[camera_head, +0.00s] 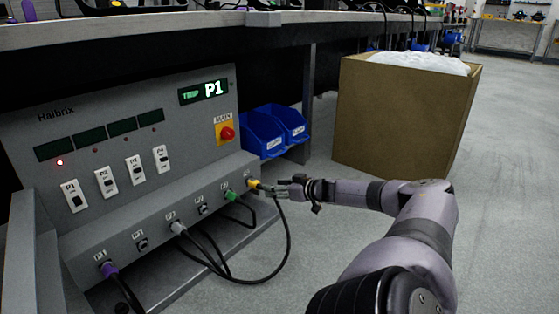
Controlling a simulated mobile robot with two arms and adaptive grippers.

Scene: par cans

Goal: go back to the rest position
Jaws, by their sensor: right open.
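My right gripper (285,190) is at the right end of the panel's socket ledge, beside the yellow plug (254,184). It is open; whether its fingers touch the plug or its cable I cannot tell. The grey Halbrix panel (95,125) stands under the bench, its display reading "TRIP P1" and a red lamp lit at the left. A green plug (231,195), a grey plug (178,228) and a purple plug (109,269) sit in the ledge with black cables hanging down. My left gripper is not in view.
A bench top (200,28) runs above the panel. Blue bins (263,134) stand behind the panel's right end. A large cardboard box (400,120) with white filling stands at the back right. The grey floor (510,220) on the right is clear.

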